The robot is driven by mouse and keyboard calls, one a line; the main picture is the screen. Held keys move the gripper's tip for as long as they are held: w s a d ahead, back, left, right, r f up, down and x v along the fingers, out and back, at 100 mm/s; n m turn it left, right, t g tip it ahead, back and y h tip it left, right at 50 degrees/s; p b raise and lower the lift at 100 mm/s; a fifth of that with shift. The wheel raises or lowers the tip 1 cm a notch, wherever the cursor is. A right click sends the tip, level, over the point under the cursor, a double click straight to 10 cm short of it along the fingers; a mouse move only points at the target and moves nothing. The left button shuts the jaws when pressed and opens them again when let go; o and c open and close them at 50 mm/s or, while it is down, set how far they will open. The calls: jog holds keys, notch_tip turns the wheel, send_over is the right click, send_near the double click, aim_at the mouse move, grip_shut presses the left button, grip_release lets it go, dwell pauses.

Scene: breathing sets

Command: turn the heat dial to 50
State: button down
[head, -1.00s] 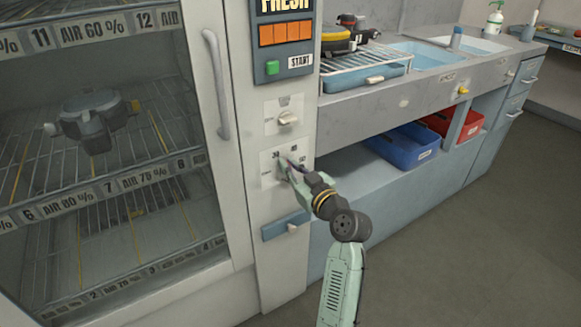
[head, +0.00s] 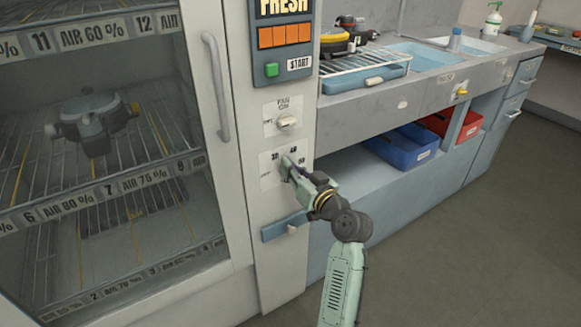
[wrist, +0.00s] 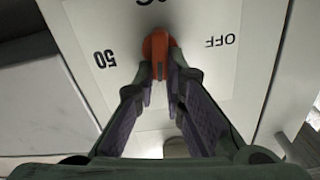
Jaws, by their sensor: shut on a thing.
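The heat dial is an orange-red knob (wrist: 158,46) on a white plate (head: 267,182) low on the cabinet's control column. The head view shows the marks 30 and 40 along the plate's top. In the wrist view, 50 (wrist: 105,59) is left of the knob and OFF (wrist: 222,41) is right of it, both upside down. My gripper (wrist: 160,80) is shut on the knob, one finger on each side; it also shows at the plate in the head view (head: 287,166). The fingers hide the knob in the head view, and I cannot tell which mark it points to.
A fan switch (head: 286,121) is just above the dial, and a blue latch (head: 284,227) is just below. The glass cabinet door has a long handle (head: 216,88) at left. A counter with a wire rack (head: 365,62) and blue bin (head: 402,147) is at right; open floor lies in front.

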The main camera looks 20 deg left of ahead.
jog(key=shift+w+d+f+m+p, duration=0.25)
jog(key=shift+m+p, duration=1)
jog(key=shift+m, duration=1.4)
jog(key=shift+w+d+f+m+p, duration=0.25)
jog(key=shift+m+p, duration=1.05)
jog(key=shift+m, duration=1.3)
jog(key=shift+w+f+m+p, duration=0.1)
jog(key=shift+f+m+p, duration=0.25)
jog(key=shift+m+p, duration=1.6)
jog(key=shift+f+m+b, duration=0.1)
jog(key=shift+m+b, duration=0.5)
jog(key=shift+m, duration=0.3)
jog(key=c, duration=1.7)
grip_release()
jog(key=shift+o, duration=0.2)
jog(key=v, duration=1.2)
